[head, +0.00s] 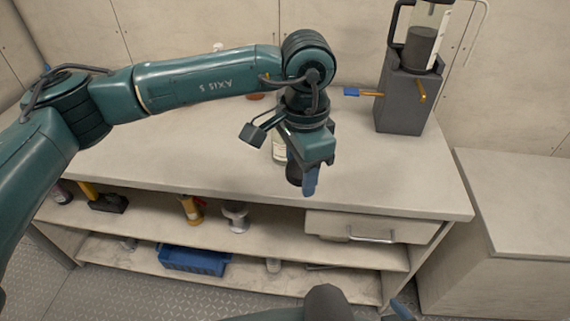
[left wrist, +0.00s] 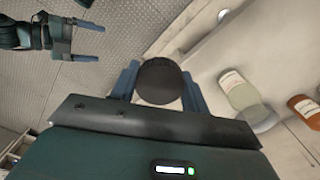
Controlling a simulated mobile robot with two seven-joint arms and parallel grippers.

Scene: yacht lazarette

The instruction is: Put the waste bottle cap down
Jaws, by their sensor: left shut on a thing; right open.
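The waste bottle cap (left wrist: 159,82) is a dark round piece between the two blue fingers of my left gripper (left wrist: 160,88) in the left wrist view. In the head view this gripper (head: 303,182) points down above the front part of the bench top, and the dark cap (head: 293,173) shows partly behind a blue finger. My left gripper is shut on the cap. My right gripper (left wrist: 95,42) is open and empty at the upper left of the left wrist view. Only a small part of it shows at the bottom right of the head view.
A clear bottle with a pale label (left wrist: 238,88) stands on the bench (head: 400,190), close behind my left gripper. An amber bottle (left wrist: 304,107) is beyond it. A dark grey machine (head: 403,100) stands at the back right. The bench's right front is clear. Shelves below hold a blue bin (head: 193,260).

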